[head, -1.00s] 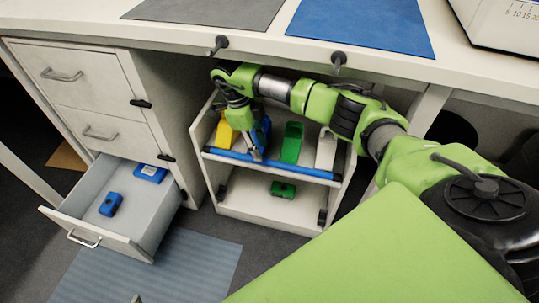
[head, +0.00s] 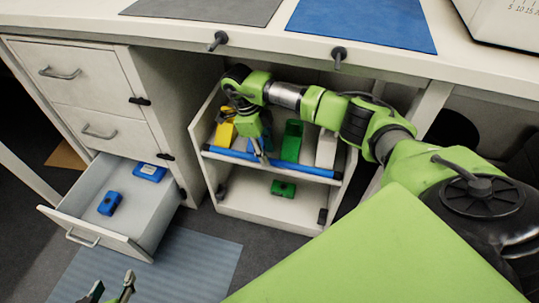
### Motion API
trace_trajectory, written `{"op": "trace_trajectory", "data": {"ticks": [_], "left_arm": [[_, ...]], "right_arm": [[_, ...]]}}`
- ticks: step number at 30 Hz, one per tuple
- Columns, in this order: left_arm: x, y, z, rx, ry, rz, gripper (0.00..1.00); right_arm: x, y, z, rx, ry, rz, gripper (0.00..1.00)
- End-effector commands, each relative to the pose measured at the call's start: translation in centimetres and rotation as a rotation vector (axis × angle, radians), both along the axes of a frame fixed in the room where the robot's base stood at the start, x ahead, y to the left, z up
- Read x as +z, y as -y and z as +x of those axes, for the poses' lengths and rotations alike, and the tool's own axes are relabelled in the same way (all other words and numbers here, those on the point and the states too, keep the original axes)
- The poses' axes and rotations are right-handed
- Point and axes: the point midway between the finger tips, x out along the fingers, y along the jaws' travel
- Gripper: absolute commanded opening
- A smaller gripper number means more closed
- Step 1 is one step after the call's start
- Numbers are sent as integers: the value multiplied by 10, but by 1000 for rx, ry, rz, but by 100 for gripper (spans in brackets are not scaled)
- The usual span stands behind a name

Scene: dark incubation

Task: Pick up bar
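A long blue bar (head: 285,167) lies along the front edge of the cart's upper shelf. My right gripper (head: 262,157) reaches down over the shelf from the right, its grey fingertips beside or touching the bar's back side. Its fingers are seen edge-on and partly hidden, so I cannot tell whether they are open or around the bar. My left gripper (head: 111,290) is at the bottom left edge, its two dark fingers apart, empty, over the floor.
The white cart (head: 268,208) stands under the desk, with yellow (head: 224,132), green (head: 292,140) and white (head: 326,148) items on its upper shelf. A green block (head: 283,189) is below. The open drawer (head: 140,208) holds two blue items. The desktop (head: 178,28) overhangs the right arm.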

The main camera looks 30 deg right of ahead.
Motion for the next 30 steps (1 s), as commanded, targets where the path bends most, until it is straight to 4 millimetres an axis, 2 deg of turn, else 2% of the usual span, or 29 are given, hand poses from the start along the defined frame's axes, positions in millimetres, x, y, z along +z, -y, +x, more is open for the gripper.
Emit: {"op": "trace_trajectory", "data": {"ticks": [3,9,13,20,22,24,30], "left_arm": [[15,7,20,-8,108,-24,40],[41,17,42,-19,251,-58,40],[50,19,47,-21,294,-68,40],[51,20,48,-21,300,-69,40],[51,20,48,-21,300,-69,40],[51,20,48,-21,300,-69,40],[51,20,48,-21,299,-68,40]], "right_arm": [[-10,2,-2,0,0,0,33],[-18,3,-4,0,0,0,33],[-20,4,-4,0,0,0,33],[-20,4,-4,0,0,0,33],[-20,4,-4,0,0,0,20],[-20,4,-4,0,0,0,2],[-19,4,-4,0,0,0,0]]}}
